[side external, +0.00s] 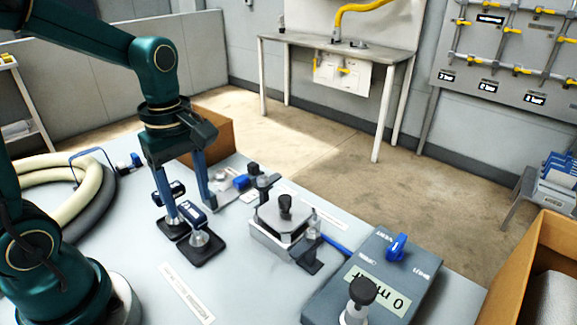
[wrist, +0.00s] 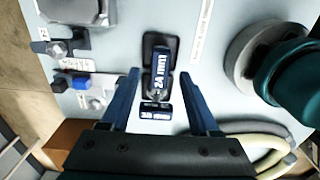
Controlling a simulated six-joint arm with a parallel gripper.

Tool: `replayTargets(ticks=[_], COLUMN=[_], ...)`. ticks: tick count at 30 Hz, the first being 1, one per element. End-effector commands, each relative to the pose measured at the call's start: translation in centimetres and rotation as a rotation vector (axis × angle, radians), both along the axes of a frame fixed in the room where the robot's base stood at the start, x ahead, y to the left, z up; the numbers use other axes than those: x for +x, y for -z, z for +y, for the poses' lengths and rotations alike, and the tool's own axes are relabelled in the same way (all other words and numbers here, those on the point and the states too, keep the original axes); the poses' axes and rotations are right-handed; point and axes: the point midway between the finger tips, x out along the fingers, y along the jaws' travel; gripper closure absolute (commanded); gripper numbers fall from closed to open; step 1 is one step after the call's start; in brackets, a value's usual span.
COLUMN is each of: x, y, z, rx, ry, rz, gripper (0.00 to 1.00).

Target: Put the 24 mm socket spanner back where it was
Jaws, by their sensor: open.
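The 24 mm socket spanner (wrist: 163,67) has a blue block marked "24 mm" and lies between my gripper's fingers in the wrist view. In the side view the front blue-headed spanner (side external: 190,212) appears to be this one, upright on a dark square base (side external: 193,250). A second blue-headed spanner (side external: 168,191) stands just behind it on its own dark base; it also shows in the wrist view (wrist: 156,112), its marking unclear. My gripper (side external: 190,207) is open, pointing down, its fingers around the pair; it also shows in the wrist view (wrist: 160,76). Finger contact cannot be told.
A metal block fixture with a black knob (side external: 285,207) stands to the right. A grey display unit (side external: 375,280) is at front right. Blue and black small parts (side external: 240,183) lie behind the fixture. A cardboard box (side external: 205,135) is behind, and coiled hoses (side external: 85,205) are at left.

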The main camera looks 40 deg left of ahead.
Motion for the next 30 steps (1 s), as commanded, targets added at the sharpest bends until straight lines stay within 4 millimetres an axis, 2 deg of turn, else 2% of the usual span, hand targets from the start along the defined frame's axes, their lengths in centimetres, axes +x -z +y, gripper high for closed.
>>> replayTargets(ticks=[3,9,16,19,23,30], x=[0.2,0.1,0.0,-0.3,-1.4,-3.8], y=[-2.5,-5.8,-7.5,-7.8,-7.7,-6.7], z=[0.0,0.0,0.0,-0.4,-1.5,-4.0], rx=[0.002,0.001,0.001,0.007,0.04,0.206], ry=[0.0,0.0,0.005,0.076,0.349,1.065], rz=[-0.009,-0.006,-0.003,-0.025,-0.106,-0.295], gripper=[0.38,0.38,0.38,0.38,0.38,0.38])
